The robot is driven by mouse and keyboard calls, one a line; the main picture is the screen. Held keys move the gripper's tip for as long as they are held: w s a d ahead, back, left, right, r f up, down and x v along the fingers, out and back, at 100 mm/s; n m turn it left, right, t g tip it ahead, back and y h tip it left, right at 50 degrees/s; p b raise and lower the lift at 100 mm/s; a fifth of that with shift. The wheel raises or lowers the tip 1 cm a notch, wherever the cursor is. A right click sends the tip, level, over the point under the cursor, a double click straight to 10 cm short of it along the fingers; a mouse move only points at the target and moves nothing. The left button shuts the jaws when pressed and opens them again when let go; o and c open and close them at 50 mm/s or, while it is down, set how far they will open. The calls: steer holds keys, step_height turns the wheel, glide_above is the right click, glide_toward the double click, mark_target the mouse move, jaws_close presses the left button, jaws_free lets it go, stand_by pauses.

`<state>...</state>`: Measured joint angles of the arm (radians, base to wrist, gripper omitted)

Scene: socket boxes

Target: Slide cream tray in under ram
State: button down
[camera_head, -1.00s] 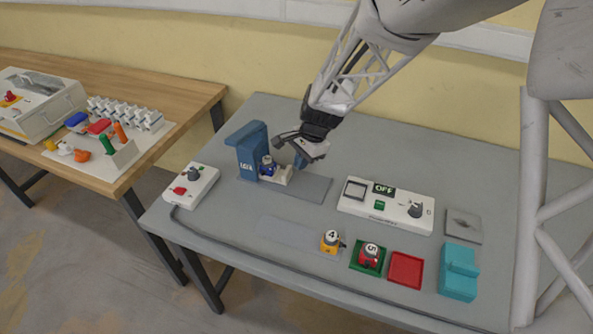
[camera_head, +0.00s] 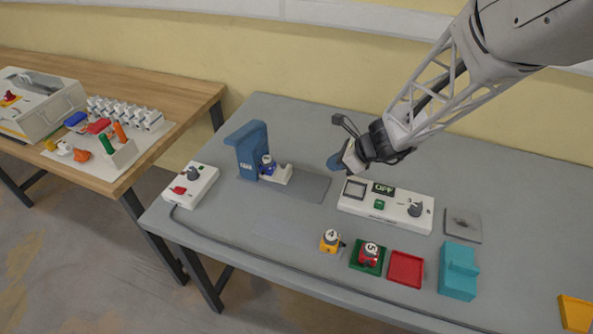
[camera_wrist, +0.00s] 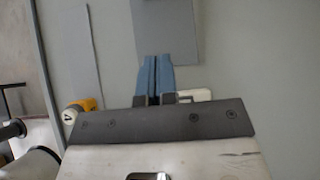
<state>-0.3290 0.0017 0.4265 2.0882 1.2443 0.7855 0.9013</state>
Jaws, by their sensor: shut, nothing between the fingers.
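The blue press (camera_head: 249,148) stands at the back left of the grey table. The cream tray (camera_head: 282,175) sits at the press's foot, on the left end of a darker grey strip (camera_head: 311,188). A dark blue piece with a pale top (camera_head: 267,164) is on the tray, close to the press. The ram itself is not clearly distinguishable. My gripper (camera_head: 336,164) is above the table, right of the tray and apart from it. Its blue fingers are shut and empty, and they also show in the wrist view (camera_wrist: 154,62).
A white panel reading OFF (camera_head: 386,207) lies below my gripper. A white control box (camera_head: 190,185) is left of the press.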

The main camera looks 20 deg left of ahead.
steer(key=shift+a, duration=0.1)
glide_toward(274, 170)
steer(key=d+f, duration=0.1)
steer(key=f, duration=0.1)
steer(key=d+f, duration=0.2)
steer(key=shift+f, duration=0.3)
steer(key=shift+a, duration=1.35)
steer(key=shift+a, duration=2.25)
steer(key=shift+a, duration=0.1)
steer(key=shift+r, duration=0.1)
